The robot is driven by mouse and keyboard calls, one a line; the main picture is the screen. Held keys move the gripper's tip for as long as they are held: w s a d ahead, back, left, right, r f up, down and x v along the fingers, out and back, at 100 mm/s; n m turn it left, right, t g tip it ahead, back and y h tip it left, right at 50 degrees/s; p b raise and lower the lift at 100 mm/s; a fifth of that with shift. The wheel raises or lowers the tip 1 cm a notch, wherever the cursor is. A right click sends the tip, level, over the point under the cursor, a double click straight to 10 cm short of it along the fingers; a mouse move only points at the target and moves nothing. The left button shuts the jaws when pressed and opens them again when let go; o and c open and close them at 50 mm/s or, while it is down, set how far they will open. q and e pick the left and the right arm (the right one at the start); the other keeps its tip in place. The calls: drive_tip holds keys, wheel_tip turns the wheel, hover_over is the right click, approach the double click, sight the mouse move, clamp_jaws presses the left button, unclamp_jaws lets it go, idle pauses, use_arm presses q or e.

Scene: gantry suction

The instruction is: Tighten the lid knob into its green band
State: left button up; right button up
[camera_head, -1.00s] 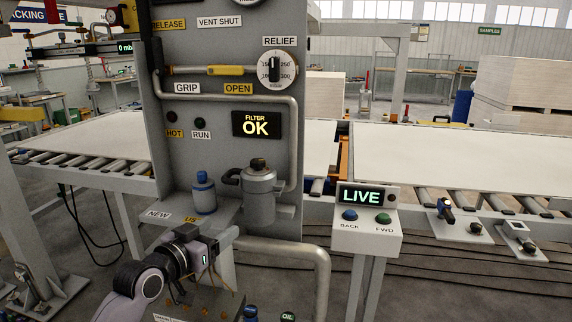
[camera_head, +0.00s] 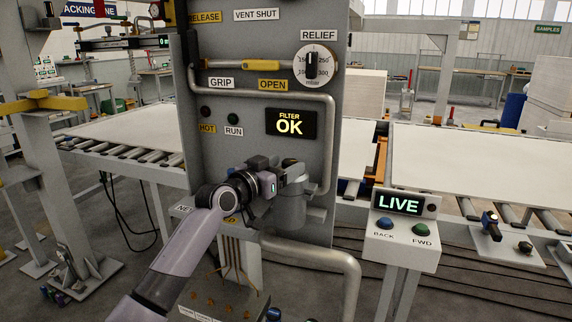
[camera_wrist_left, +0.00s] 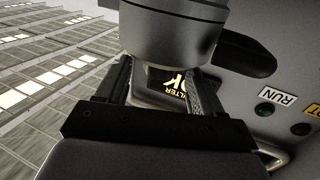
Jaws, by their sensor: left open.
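The grey filter canister (camera_head: 290,215) stands against the panel, partly covered by my left gripper (camera_head: 304,180). My left gripper is open at the canister's top, with its arm coming from the lower left. In the head view the gripper hides the lid knob. In the left wrist view, the grey canister body (camera_wrist_left: 172,28) fills the top, with its dark side handle (camera_wrist_left: 245,58) to the right. The two black fingers (camera_wrist_left: 160,85) reach to either side of the canister's end. I cannot make out the knob or its green band, nor tell whether the fingers touch anything.
The panel carries a lit FILTER OK display (camera_head: 290,122), a relief dial (camera_head: 314,65) and a bent grey pipe (camera_head: 325,262) below. A LIVE control box (camera_head: 402,230) stands to the right. A roller conveyor with white boards (camera_head: 450,165) runs behind.

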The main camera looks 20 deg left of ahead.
use_arm(q)
drive_tip(key=shift+w+d, duration=0.25)
drive_tip(key=shift+w, duration=0.35)
